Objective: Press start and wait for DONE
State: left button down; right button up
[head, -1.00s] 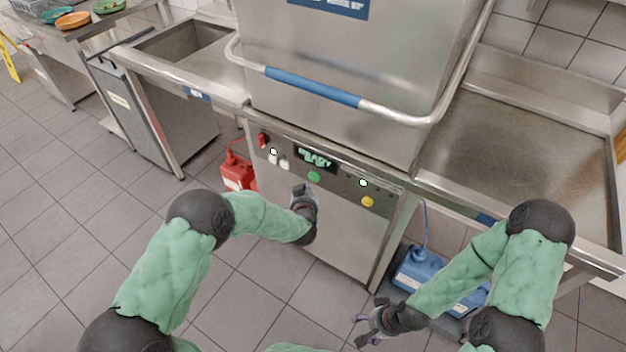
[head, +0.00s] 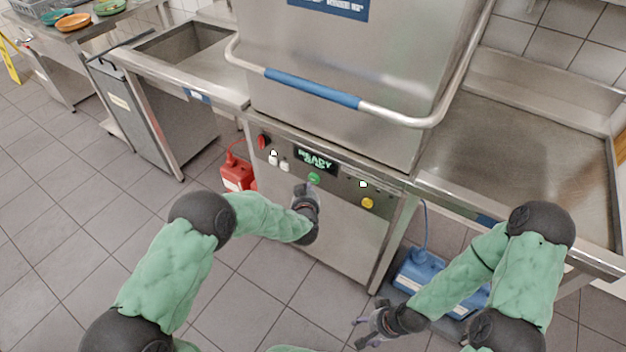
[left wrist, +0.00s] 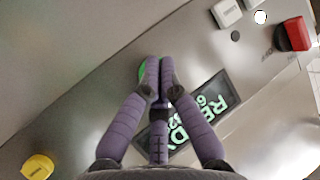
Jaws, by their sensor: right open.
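The dishwasher's control panel (head: 335,180) has a green start button (head: 314,178) below a lit display (head: 316,160) reading READY. My left gripper (head: 309,187) is at the panel with its fingertips just under the green button. In the left wrist view the gripper (left wrist: 160,62) has its fingers together, with nothing between them. The green button (left wrist: 142,70) is partly hidden behind the fingertips there; whether they touch it I cannot tell. The display (left wrist: 205,110) is partly covered by a finger. My right gripper (head: 364,328) is open and empty, low at the right.
A red switch (head: 263,142), white buttons (head: 279,162) and a yellow button (head: 367,203) are also on the panel. The hood with its blue handle (head: 312,88) is above. A red canister (head: 238,174) and a blue canister (head: 420,268) stand on the floor.

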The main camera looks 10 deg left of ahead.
pick_arm(q)
jog(key=shift+w, duration=0.1)
dwell(0.6)
jog(key=shift+w+d, duration=0.15)
jog(key=shift+w, duration=0.15)
jog(key=shift+w+d, duration=0.15)
jog(key=shift+w, duration=0.25)
dwell(0.7)
jog(key=shift+s+r, duration=0.1)
jog(key=shift+s, duration=0.05)
jog(key=shift+s+a, duration=0.3)
jog(key=shift+s, duration=0.35)
jog(key=shift+s, duration=0.1)
jog(key=s, duration=0.1)
jog(key=s+a+p, duration=0.1)
jog(key=s, duration=0.2)
jog(key=shift+s+a+p, duration=0.3)
jog(key=shift+a+p, duration=0.05)
jog(key=shift+p, duration=0.05)
